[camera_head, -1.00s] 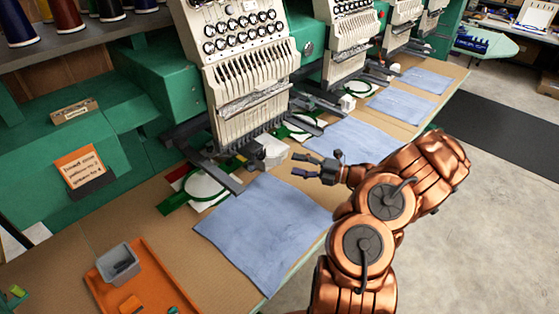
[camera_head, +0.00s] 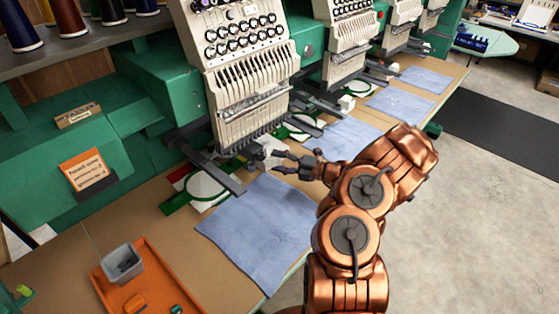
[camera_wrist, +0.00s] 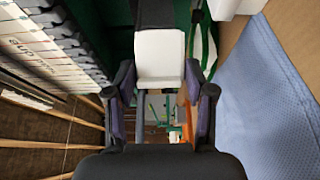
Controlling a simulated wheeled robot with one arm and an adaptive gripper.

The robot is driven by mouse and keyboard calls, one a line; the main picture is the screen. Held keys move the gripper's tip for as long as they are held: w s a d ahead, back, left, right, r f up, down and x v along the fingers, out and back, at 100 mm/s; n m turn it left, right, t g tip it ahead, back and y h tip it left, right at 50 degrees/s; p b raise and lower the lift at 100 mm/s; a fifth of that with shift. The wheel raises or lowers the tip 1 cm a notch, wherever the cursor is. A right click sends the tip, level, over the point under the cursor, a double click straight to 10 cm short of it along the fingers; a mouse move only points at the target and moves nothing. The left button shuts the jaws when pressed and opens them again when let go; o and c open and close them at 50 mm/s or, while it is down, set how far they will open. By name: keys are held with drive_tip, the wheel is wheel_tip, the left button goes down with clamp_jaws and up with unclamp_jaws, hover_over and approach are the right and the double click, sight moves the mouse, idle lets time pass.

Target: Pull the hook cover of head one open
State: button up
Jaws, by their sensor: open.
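The hook cover of head one is a small white box-like piece (camera_head: 270,148) below the nearest embroidery head (camera_head: 235,75). In the wrist view the white cover (camera_wrist: 159,58) lies straight ahead, between and just beyond my fingertips. My gripper (camera_head: 282,161) is at the cover's right side, its fingers pointing at it. In the wrist view my gripper (camera_wrist: 159,85) has its two dark fingers spread, one on each side of the cover's near edge. I cannot tell whether either finger touches it. The cover's far side is hidden.
A green hoop (camera_head: 205,185) lies left of the cover. A blue cloth (camera_head: 258,232) covers the table in front. An orange tray (camera_head: 150,275) with a grey bin (camera_head: 122,264) sits at the near left. More heads stand behind to the right. The floor at right is open.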

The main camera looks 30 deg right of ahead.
drive_tip(key=shift+c, duration=0.2)
clamp_jaws()
